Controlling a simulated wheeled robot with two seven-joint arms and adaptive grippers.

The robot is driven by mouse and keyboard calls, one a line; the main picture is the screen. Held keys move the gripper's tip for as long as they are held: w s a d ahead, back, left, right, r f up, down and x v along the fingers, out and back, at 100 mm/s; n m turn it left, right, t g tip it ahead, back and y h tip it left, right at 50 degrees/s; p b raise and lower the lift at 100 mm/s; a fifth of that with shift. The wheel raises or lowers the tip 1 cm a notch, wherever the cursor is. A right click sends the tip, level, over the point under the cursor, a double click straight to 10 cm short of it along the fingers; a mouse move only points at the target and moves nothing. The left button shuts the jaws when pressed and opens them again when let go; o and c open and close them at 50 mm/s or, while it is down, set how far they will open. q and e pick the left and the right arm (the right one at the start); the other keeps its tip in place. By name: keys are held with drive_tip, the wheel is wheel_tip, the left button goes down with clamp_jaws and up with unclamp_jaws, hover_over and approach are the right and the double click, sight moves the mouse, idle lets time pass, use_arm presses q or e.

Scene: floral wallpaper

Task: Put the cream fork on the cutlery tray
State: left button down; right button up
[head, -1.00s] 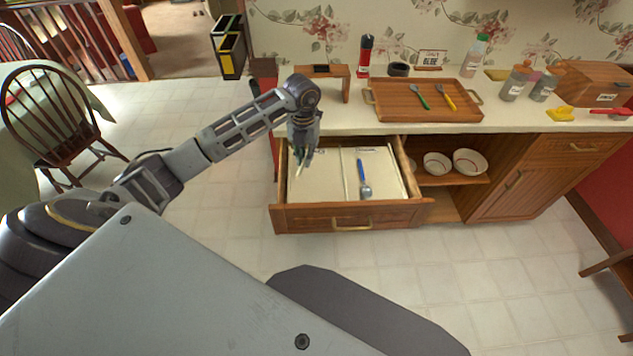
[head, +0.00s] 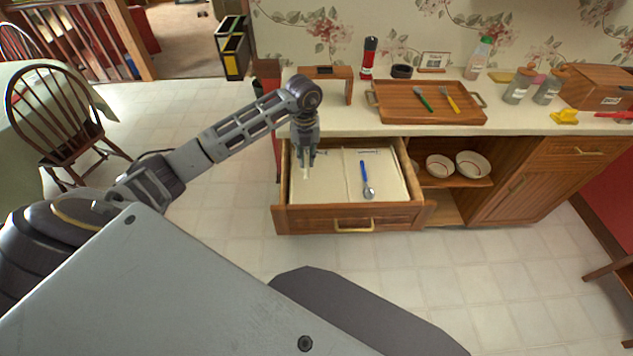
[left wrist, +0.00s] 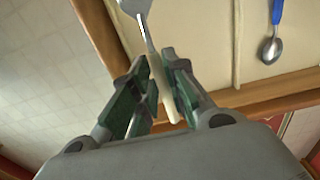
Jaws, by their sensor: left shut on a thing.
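The cream fork (left wrist: 160,78) is between the fingers of my left gripper (left wrist: 155,90) in the left wrist view, held by its cream handle with the metal end pointing away. In the head view my left gripper (head: 305,163) is over the left compartment of the open drawer (head: 330,216), shut on the fork, of which only a small pale part shows. The cutlery tray (head: 430,116) is a wooden tray on the counter. A green-handled utensil (head: 424,98) and a yellow-handled fork (head: 452,99) lie on it. My right gripper is not in view.
A blue-handled spoon (head: 366,180) lies in the drawer's right compartment. A small wooden stand (head: 325,72) is left of the tray, with a red pepper mill (head: 369,58) behind. Bottles (head: 519,86) stand right of the tray. Bowls (head: 438,166) sit on the open shelf.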

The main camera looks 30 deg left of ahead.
use_arm(q)
wheel_tip(320, 180, down, 6)
drive_tip(key=shift+r, duration=0.2)
drive_tip(key=shift+f, duration=0.3)
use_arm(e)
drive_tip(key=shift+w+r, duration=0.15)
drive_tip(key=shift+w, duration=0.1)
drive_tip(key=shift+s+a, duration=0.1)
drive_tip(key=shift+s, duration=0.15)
